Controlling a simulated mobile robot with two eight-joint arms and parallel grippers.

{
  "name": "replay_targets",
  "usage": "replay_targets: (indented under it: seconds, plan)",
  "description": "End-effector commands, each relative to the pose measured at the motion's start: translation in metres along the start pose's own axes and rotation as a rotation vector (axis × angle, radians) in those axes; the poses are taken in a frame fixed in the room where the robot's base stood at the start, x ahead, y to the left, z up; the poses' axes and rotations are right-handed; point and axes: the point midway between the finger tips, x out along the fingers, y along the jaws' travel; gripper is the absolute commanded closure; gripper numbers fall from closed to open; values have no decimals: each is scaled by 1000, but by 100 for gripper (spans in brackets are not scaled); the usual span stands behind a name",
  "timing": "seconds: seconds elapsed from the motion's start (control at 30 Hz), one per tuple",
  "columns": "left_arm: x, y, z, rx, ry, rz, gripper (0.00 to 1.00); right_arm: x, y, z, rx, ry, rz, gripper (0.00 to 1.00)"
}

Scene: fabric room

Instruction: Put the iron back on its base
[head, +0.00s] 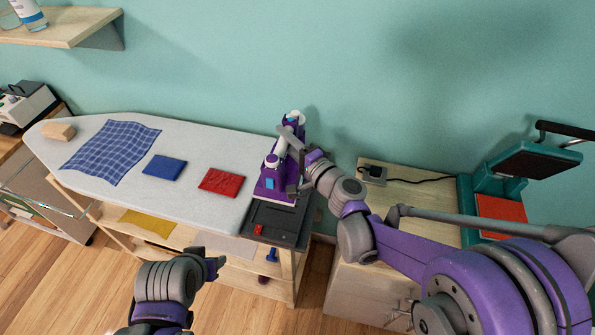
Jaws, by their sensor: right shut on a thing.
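The purple and white iron (270,184) is at the right end of the ironing board, over the back part of its dark grey base (273,224). My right gripper (292,160) is shut on the iron, reaching in from the right and hiding part of its handle. I cannot tell whether the iron's underside touches the base. The front part of the base is bare, with a small red switch at its near left. My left gripper (212,262) is low in front of the board, away from the iron; its finger opening is not clear.
On the white ironing board (210,152) lie a blue checked cloth (112,152), a folded blue cloth (164,167), a folded red cloth (222,182) and a wooden block (58,132). A wooden cabinet (405,205) with a socket box and a green heat press (505,190) stand right.

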Motion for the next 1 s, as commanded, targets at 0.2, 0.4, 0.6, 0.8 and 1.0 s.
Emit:
replay_targets:
  seconds: [0.2,0.4,0.6,0.8,1.0]
  plan:
    - [6,0,9,0,-9,0,50,0,31,1,2,-2,1,100]
    - [10,0,14,0,-14,0,50,0,54,1,3,-1,-1,100]
    - [12,0,17,0,-17,0,50,0,68,1,2,-1,-1,100]
    - [16,0,22,0,-22,0,50,0,94,1,1,-1,0,100]
    - [16,0,23,0,-23,0,50,0,98,1,1,-1,-1,100]
